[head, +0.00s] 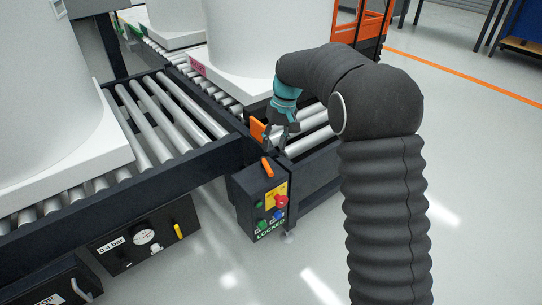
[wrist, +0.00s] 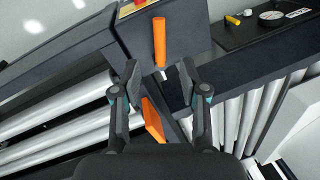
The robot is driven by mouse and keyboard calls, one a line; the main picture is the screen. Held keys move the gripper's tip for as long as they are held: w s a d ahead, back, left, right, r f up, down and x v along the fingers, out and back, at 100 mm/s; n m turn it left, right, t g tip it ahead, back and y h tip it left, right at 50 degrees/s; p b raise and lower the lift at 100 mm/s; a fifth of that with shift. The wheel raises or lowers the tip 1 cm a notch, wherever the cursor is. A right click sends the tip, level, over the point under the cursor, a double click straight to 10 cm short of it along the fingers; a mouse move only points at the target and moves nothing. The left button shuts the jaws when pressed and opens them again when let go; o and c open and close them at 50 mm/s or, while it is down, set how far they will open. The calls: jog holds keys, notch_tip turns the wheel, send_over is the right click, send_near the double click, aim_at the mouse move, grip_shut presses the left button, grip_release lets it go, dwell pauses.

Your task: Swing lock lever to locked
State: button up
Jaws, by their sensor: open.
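A short orange lever (head: 267,167) stands out from the top of a dark control box (head: 246,207) whose front carries a "LOCKED" label. In the wrist view the orange lever (wrist: 159,42) lies just beyond the fingertips, in line with the gap between them. My gripper (head: 274,138) is above and behind the box in the head view, and its fingers partly hide behind the wrist. In the wrist view my gripper (wrist: 160,80) is open, with nothing between its fingertips. An orange plate (head: 257,129) is beside the gripper; it also shows below the fingers in the wrist view (wrist: 153,121).
Roller conveyors (head: 170,107) with dark rails run beside the box. A large white tank (head: 45,95) stands on the left, another (head: 265,38) behind the gripper. The box front has a red button (head: 281,200). A gauge panel (head: 146,238) is lower left.

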jog(key=shift+w+d+r, duration=0.1)
jog(key=shift+d+r, duration=0.1)
jog(key=shift+r, duration=0.7)
jog(key=shift+w+d+r, duration=0.1)
jog(key=shift+d+r, duration=0.05)
jog(key=shift+r, duration=0.75)
jog(key=s+d+f+m, duration=0.1)
jog(key=s+d+f, duration=0.2)
jog(key=s+f, duration=0.1)
jog(key=s+d+r+m+t, duration=0.1)
jog(key=s+d, duration=0.4)
jog(key=s, duration=0.5)
jog(key=s+d+r+m+t+h, duration=0.1)
jog(key=s+d+r+t, duration=0.2)
jog(key=s, duration=0.7)
jog(key=s+d+r+m+t+h, duration=0.1)
jog(key=s+d+r+m+t, duration=0.1)
jog(key=s+d+r, duration=0.4)
jog(key=s+d, duration=0.3)
jog(key=s, duration=0.1)
jog(key=shift+s+d+t, duration=0.25)
jog(key=shift+s+t, duration=0.05)
jog(key=shift+s, duration=0.05)
